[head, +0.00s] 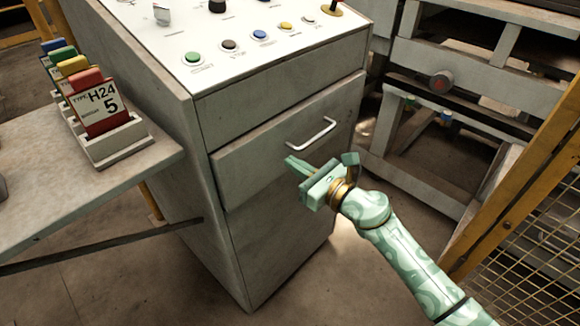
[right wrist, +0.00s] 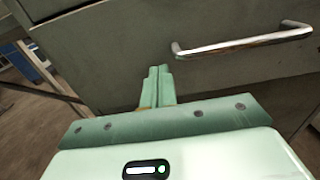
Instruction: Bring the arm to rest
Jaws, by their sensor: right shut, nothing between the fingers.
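My right gripper (head: 291,161) is in front of the grey cabinet's drawer, left of and below its metal handle (head: 311,133). Its fingers are together and hold nothing; they also show shut in the right wrist view (right wrist: 157,72). In that view the handle (right wrist: 245,41) is to the right of the fingertips, apart from them. The drawer (head: 270,150) looks closed. My right arm reaches in from the lower right. My left gripper is in neither view.
The cabinet's top panel (head: 235,32) carries several coloured buttons. A shelf (head: 90,195) at left bears a rack (head: 118,141) of coloured tagged cards. A yellow mesh fence (head: 535,235) stands close to my right arm. A grey metal frame (head: 470,55) is behind.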

